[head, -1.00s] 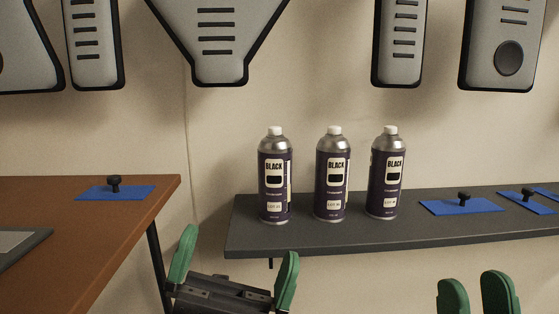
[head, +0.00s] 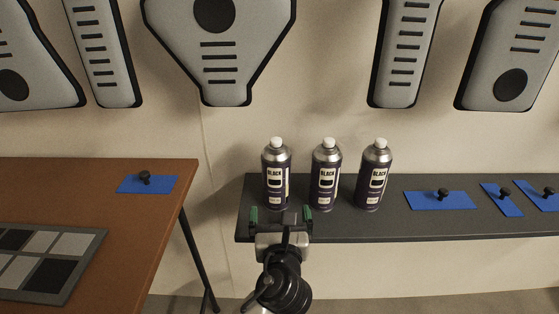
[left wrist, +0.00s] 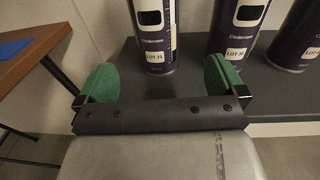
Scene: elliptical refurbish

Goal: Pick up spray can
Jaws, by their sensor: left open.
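Three dark purple spray cans with white caps stand upright in a row on a dark grey shelf (head: 420,228): the left can (head: 276,180), the middle can (head: 325,180) and the right can (head: 374,180). My left gripper (head: 281,215) is open and empty at the shelf's front edge, just in front of the left can. In the left wrist view, the left can (left wrist: 154,35) stands ahead between the green fingertips (left wrist: 160,80), apart from them. The middle can (left wrist: 236,28) is beyond the right finger. My right gripper does not show now.
A brown table (head: 110,215) with a grey checkered board (head: 85,285) stands at left. A blue mat with a black knob (head: 147,183) lies on it. More blue mats (head: 440,201) with knobs lie on the shelf's right. Grey panels (head: 220,60) hang on the wall.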

